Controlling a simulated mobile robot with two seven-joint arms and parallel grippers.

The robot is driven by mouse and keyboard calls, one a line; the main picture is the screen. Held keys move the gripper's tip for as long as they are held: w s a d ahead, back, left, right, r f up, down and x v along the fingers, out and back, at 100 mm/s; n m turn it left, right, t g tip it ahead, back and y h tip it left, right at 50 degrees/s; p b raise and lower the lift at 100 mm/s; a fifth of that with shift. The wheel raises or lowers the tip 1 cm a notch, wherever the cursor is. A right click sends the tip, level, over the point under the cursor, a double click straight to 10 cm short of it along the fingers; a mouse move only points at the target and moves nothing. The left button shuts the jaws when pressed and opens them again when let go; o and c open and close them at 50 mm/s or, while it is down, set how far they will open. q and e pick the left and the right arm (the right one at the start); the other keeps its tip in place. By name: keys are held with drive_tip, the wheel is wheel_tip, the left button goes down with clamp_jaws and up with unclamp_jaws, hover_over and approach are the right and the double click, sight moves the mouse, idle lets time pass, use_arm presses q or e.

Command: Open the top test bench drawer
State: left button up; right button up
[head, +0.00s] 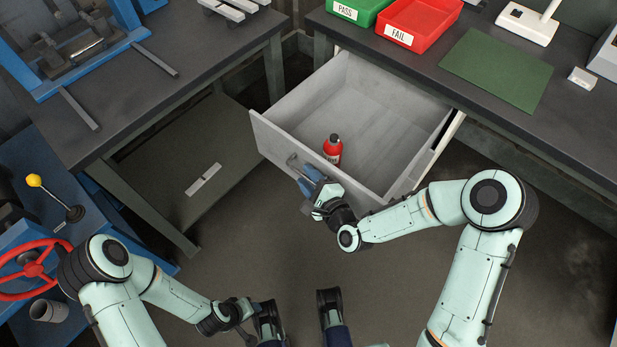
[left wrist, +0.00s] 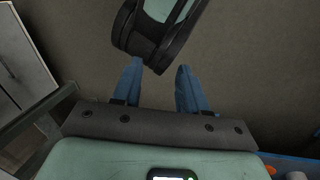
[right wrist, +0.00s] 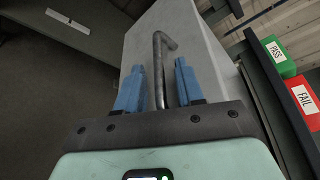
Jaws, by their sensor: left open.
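The top test bench drawer (head: 376,103) is pulled well out from under the right bench in the head view. A red bottle with a dark cap (head: 332,150) stands inside it near the front. The metal handle (head: 297,165) is on its front panel. My right gripper (head: 308,183) is at the handle. In the right wrist view, the handle bar (right wrist: 159,75) lies between the two blue fingers (right wrist: 158,82), with a gap on both sides. My left gripper (head: 252,317) is open and empty, low over the floor; its fingers show in the left wrist view (left wrist: 160,85).
The right bench carries a green PASS bin (head: 357,8), a red FAIL bin (head: 420,18) and a green mat (head: 496,70). A left bench (head: 180,60) with a blue frame stands nearby. A red handwheel (head: 33,268) is at lower left. Floor before the drawer is clear.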

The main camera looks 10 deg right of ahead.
drive_tip(key=shift+r, duration=0.1)
drive_tip(key=p+v, duration=0.1)
drive_tip(key=v, duration=0.4)
drive_tip(key=shift+s, duration=0.15)
use_arm(q)
drive_tip(key=s+d+r+g+p, duration=0.1)
drive_tip(key=s+r+p, duration=0.1)
drive_tip(key=r+p, duration=0.4)
drive_tip(key=s+d+r+g+p, duration=0.1)
drive_tip(key=s+r+p, duration=0.2)
drive_tip(key=r+p, duration=0.3)
drive_tip(key=shift+s+r+h+p, duration=0.15)
drive_tip(key=shift+r+h+p, duration=0.25)
drive_tip(key=shift+r, duration=0.3)
use_arm(e)
drive_tip(key=v, duration=0.8)
